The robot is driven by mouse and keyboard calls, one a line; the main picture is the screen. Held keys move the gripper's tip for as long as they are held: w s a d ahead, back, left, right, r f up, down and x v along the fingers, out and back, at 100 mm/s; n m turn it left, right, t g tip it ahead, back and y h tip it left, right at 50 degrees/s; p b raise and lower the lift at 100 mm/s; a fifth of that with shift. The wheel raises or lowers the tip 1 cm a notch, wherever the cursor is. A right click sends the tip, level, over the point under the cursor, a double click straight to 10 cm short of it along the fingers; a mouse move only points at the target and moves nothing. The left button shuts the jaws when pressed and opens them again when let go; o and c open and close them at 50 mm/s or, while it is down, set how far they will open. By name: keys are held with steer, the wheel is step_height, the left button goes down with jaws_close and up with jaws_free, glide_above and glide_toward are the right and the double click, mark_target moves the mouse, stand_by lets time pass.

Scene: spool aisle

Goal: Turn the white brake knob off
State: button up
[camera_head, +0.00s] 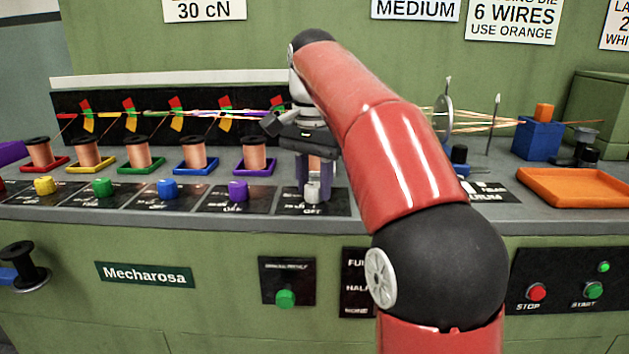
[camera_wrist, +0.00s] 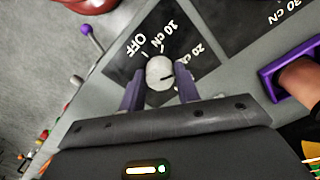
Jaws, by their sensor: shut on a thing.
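The white brake knob (camera_head: 312,191) sits on a black plate (camera_head: 335,203) on the counter, to the right of the purple knob. In the wrist view the white knob (camera_wrist: 160,73) shows a dark pointer mark on its right side, towards the "20 cN" print; "OFF" and "10 cN" are printed to the left and above. My gripper (camera_head: 314,187) points down over the knob. In the wrist view its two purple fingers (camera_wrist: 158,88) stand on either side of the knob, shut on it.
Purple (camera_head: 238,190), blue (camera_head: 167,189), green (camera_head: 102,187) and yellow (camera_head: 45,186) knobs line up to the left. Copper spools on coloured trays stand behind them. An orange tray (camera_head: 575,186) lies at the right. Thin wires run behind my arm.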

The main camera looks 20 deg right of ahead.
steer(key=shift+c, duration=0.4)
steer(key=shift+r+n+p, duration=0.1)
steer(key=shift+n+p, duration=0.25)
steer(key=shift+n, duration=0.35)
steer(key=shift+n+p, duration=0.7)
steer(key=shift+n, duration=0.4)
steer(key=n, duration=0.3)
steer(key=shift+n, duration=0.3)
steer(key=n, duration=0.3)
steer(key=shift+n, duration=0.3)
steer(key=n, duration=0.5)
steer(key=shift+n, duration=0.3)
steer(key=n, duration=0.5)
steer(key=shift+n, duration=0.4)
